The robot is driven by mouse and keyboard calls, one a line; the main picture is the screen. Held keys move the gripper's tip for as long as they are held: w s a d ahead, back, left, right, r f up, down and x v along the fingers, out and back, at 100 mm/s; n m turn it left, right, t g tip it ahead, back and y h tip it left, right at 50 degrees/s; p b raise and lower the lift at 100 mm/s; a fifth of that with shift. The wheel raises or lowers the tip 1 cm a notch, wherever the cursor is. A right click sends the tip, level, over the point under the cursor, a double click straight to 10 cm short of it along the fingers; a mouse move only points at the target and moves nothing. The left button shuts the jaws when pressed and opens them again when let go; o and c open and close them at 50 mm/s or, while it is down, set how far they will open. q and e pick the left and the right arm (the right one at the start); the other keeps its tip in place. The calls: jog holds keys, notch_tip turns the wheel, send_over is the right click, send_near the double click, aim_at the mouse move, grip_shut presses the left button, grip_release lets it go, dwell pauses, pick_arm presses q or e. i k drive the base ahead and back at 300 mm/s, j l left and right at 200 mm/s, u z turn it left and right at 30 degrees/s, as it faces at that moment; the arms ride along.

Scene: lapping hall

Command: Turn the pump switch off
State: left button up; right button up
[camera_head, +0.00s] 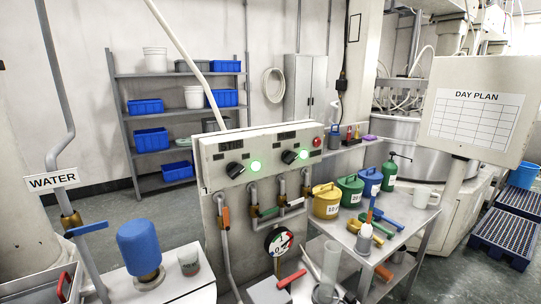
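A pale control panel (210,150) stands in the middle of the view. It carries two black rotary switches, a left one (235,169) and a right one (289,157). A red round button (317,142) sits at the panel's right end. Neither of my grippers shows in this view.
A blue-topped unit (139,247) stands at front left. A metal table (408,231) at right holds yellow, green and blue cans.

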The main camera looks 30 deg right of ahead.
aim_at(289, 157)
jog(key=l+u, duration=0.1)
jog(key=l, duration=1.3)
jog(key=k+l, duration=0.1)
jog(key=l, duration=1.35)
jog(key=u, duration=0.05)
